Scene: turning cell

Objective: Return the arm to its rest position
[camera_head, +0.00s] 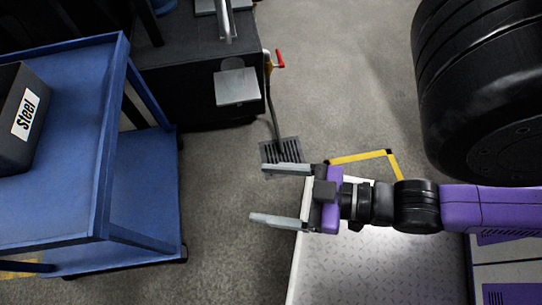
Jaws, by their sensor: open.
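My arm reaches in from the right, with purple and black links. My gripper (270,193) points left and is open, with its two grey fingers spread apart. Nothing is between the fingers. The gripper is above the floor, just past the left edge of a light metal tread-plate surface (370,268).
A blue cart (85,150) stands at the left, with a black bin labelled "Steel" (15,125) on top. A dark cabinet (185,75) is at the back. A large black cylindrical shape (480,85) fills the upper right. Grey floor is open between.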

